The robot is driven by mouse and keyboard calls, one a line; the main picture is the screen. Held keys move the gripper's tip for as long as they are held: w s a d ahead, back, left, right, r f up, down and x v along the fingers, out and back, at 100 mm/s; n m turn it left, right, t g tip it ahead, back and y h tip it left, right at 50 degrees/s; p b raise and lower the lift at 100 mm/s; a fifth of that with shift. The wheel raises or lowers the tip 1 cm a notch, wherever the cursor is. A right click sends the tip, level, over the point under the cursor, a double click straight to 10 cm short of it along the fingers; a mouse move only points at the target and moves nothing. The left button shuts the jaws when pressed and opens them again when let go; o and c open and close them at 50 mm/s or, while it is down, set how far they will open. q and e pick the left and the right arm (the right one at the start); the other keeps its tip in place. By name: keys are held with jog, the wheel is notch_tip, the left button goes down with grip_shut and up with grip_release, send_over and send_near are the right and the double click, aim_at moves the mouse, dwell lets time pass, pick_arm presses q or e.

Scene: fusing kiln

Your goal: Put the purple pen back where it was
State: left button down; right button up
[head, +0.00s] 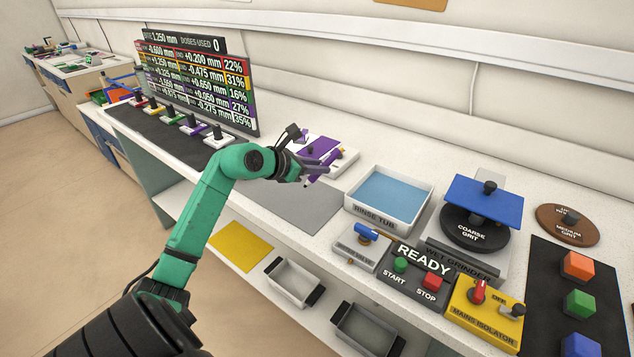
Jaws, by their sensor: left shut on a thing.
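My left gripper (304,168), on the green arm, is shut on the purple pen (322,163). It holds the pen in front of a white block with a purple top plate (318,146) on the bench. The gripper hides part of the pen and part of the block. I cannot tell whether the pen touches the block. My right gripper is not in view.
A grey mat (296,208) lies clear below the gripper. The rinse tub (389,222) and wet grinder stand to the right. A dark mat (160,139) with several black-knobbed coloured pieces and a readings board (200,80) are to the left.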

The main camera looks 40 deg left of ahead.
aim_at(310, 183)
pick_arm(q)
notch_tip(310, 183, down, 6)
jog(key=shift+a+r, duration=0.15)
jog(key=shift+r, duration=0.15)
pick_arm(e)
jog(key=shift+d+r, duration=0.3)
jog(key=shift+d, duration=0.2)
pick_arm(q)
jog(key=shift+f, duration=0.3)
jog(key=c, duration=0.7)
grip_release()
jog(key=shift+r, duration=0.1)
jog(key=shift+c, duration=0.2)
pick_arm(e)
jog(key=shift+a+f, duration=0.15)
pick_arm(q)
jog(key=shift+r, duration=0.2)
jog(key=b+v, duration=0.2)
jog(key=v, duration=1)
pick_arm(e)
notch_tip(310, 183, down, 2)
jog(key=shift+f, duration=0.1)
